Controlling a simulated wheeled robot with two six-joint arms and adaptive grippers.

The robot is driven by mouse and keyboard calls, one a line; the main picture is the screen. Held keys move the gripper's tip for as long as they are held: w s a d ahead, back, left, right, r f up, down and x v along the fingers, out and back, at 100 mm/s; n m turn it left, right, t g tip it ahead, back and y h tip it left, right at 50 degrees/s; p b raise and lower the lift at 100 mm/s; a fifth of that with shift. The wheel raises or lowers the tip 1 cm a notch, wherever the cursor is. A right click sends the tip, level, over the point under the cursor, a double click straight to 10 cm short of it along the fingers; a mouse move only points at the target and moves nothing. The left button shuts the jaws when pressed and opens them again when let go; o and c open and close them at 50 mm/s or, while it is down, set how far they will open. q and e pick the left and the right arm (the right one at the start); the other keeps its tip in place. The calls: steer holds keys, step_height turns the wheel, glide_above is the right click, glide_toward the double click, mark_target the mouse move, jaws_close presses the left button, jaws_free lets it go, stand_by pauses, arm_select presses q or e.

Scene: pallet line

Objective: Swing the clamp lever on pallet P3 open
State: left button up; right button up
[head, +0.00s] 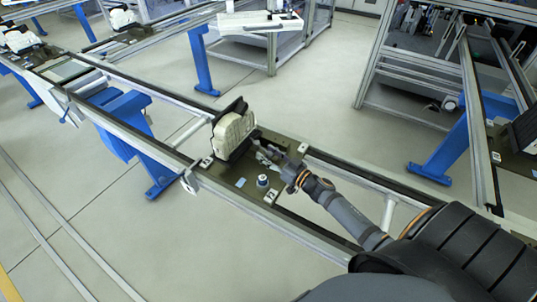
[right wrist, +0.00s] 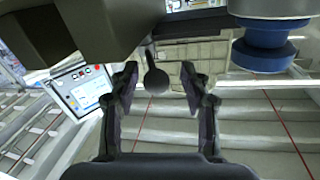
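In the head view a dark pallet plate (head: 226,178) sits on the rail line, carrying a pale ribbed block (head: 234,132) in a black holder. I cannot read a P3 label on it. My right gripper (head: 259,141) is low over the plate, just right of the block. In the right wrist view a dark lever with a round ball knob (right wrist: 156,80) comes down between the fingertips of my right gripper (right wrist: 160,78). The fingers are apart, with a gap visible on both sides of the knob. The lever is hard to make out in the head view. My left gripper is not in view.
A small blue-and-white cylinder (head: 262,181) stands on the plate near the gripper; a blue round part (right wrist: 264,52) is close in the right wrist view. Rails (head: 150,137) border the pallet. A screen panel (right wrist: 82,92) shows left. Other loaded pallets (head: 122,18) stand farther off.

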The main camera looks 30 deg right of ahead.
steer(key=shift+d+f, duration=0.1)
steer(key=shift+d, duration=0.05)
steer(key=shift+s+d, duration=0.1)
steer(key=shift+s, duration=0.3)
steer(key=v, duration=1.1)
steer(key=shift+c, duration=0.2)
